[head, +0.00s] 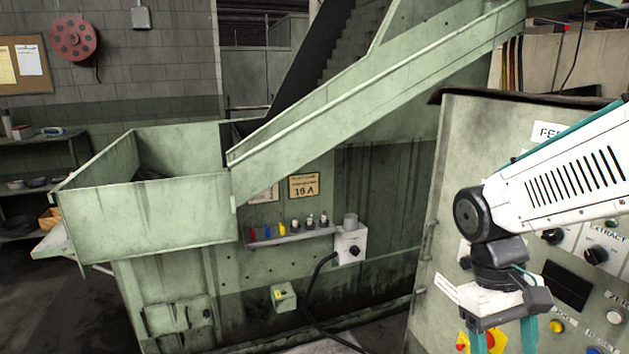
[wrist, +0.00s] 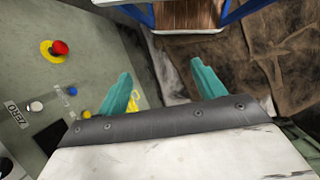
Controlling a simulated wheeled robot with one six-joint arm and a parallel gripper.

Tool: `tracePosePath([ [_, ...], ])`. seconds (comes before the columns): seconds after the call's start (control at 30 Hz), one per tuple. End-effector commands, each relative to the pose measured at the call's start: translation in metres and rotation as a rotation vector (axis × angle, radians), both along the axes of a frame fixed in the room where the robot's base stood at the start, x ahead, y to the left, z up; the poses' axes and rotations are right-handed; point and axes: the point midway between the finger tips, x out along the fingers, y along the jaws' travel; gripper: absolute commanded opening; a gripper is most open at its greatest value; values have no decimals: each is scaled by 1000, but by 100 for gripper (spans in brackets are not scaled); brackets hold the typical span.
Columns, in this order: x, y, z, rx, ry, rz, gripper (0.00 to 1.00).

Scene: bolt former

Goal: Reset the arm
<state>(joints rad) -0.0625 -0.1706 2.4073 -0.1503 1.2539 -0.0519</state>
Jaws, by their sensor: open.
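My gripper (head: 503,341) hangs from my white arm at the right of the head view, its two teal fingers pointing down in front of the control panel (head: 575,262). The lower ends of the fingers are cut off by the picture edge. In the wrist view my gripper (wrist: 161,72) shows both fingers wide apart with nothing between them. The red emergency stop on its yellow plate (wrist: 60,47) lies to the left of the fingers, apart from them. In the head view the red and yellow stop (head: 491,342) shows behind the fingers.
A green hopper (head: 145,215) and sloping conveyor (head: 370,90) stand at the left and middle. A small shelf (head: 290,238) with coloured items and a grey switch box (head: 350,245) are on the machine wall. A blue-edged wooden-slatted thing (wrist: 187,14) is beyond the fingers.

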Motion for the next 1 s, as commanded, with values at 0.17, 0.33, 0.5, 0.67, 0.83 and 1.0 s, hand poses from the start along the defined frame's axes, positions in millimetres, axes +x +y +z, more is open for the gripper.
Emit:
tracePosePath([
  [0.17,-35,11,27,71,-167,-121,68],
  [0.33,-63,17,46,129,-305,-167,68],
  [0.5,-76,14,63,141,-414,-174,68],
  [0.67,-79,12,72,144,-462,-178,68],
  [0.83,-79,12,73,143,-464,-179,68],
  [1.0,-79,12,73,143,-463,-178,36],
])
